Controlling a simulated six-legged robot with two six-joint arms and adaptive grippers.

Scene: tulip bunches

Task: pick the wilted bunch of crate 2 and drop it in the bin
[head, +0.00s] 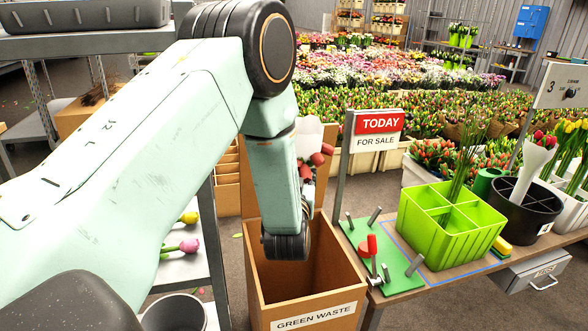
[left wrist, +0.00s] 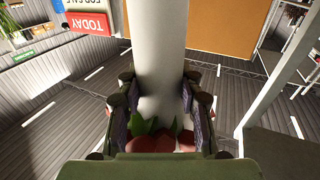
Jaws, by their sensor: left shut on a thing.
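My left gripper (left wrist: 160,112) is shut on a bunch (left wrist: 158,60) in a white sleeve, with red flower heads and some green leaves at the lower end of the wrist view. In the head view part of this bunch (head: 318,158) shows as drooping red heads beside white wrap, right of my forearm. The bin (head: 308,307) is an open brown box labelled GREEN WASTE, below my wrist. Its visible inside looks empty. I cannot tell which container is crate 2. My right gripper is not in view.
Right of the bin, a table holds a green board (head: 382,262) with metal pegs and a red part, a lime divided crate (head: 448,240) with green stems, and a black bucket (head: 520,215) with a white-sleeved bunch. A TODAY sign (head: 378,125) stands behind the board.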

